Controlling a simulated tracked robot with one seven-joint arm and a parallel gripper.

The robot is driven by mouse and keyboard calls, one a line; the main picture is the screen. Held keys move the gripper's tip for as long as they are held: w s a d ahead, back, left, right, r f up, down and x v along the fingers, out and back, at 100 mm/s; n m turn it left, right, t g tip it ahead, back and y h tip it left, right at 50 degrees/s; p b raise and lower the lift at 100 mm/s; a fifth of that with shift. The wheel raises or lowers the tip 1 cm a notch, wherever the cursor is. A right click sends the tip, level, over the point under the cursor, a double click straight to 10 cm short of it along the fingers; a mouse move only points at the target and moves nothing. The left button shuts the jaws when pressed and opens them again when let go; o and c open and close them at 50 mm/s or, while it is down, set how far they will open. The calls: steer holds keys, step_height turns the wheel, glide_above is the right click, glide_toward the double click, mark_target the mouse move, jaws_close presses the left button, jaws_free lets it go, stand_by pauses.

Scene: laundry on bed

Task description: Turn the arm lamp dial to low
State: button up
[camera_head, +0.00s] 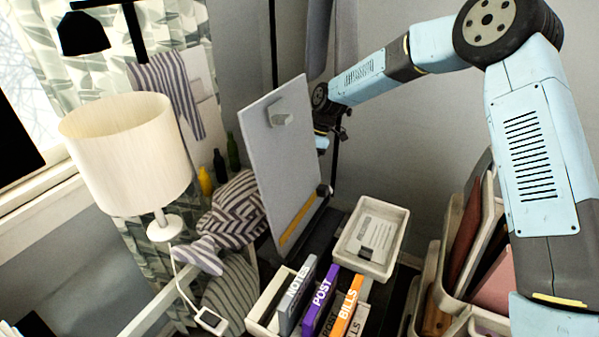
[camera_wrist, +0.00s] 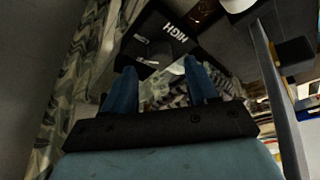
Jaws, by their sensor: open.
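In the wrist view, a black panel (camera_wrist: 150,32) carries the white word HIGH, tilted in the picture. Grey parts (camera_wrist: 158,55) lie on or by the panel below the word. They may belong to the dial, but its shape and pointer are too dim to read. My gripper (camera_wrist: 160,72) is open, with its two blue fingers apart on either side of these grey parts and nothing visibly held between them. In the head view, my gripper (camera_head: 322,140) is mostly hidden behind the upright grey board (camera_head: 283,150), and no dial shows clearly there.
A cream-shaded lamp (camera_head: 125,155) stands left. Striped cushions (camera_head: 238,210) lie beside the board. An open box of labelled files (camera_head: 262,312), a pale tray (camera_head: 396,243) and a bin of folders (camera_head: 447,235) crowd the front. The board's edge (camera_wrist: 272,95) is close on the wrist view's right.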

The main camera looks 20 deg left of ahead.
steer(key=shift+x, duration=1.7)
steer(key=c, duration=1)
steer(key=shift+m+t+y, duration=0.3)
steer(key=shift+m+t, duration=0.2)
steer(key=shift+m, duration=0.85)
steer(key=shift+m+t+y, duration=0.3)
steer(key=shift+m+t, duration=0.2)
steer(key=shift+m, duration=0.85)
steer(key=shift+c, duration=0.2)
steer(key=o, duration=1)
steer(key=shift+o, duration=0.2)
steer(key=shift+d+r, duration=0.1)
steer(key=v, duration=1.3)
steer(key=shift+r, duration=0.25)
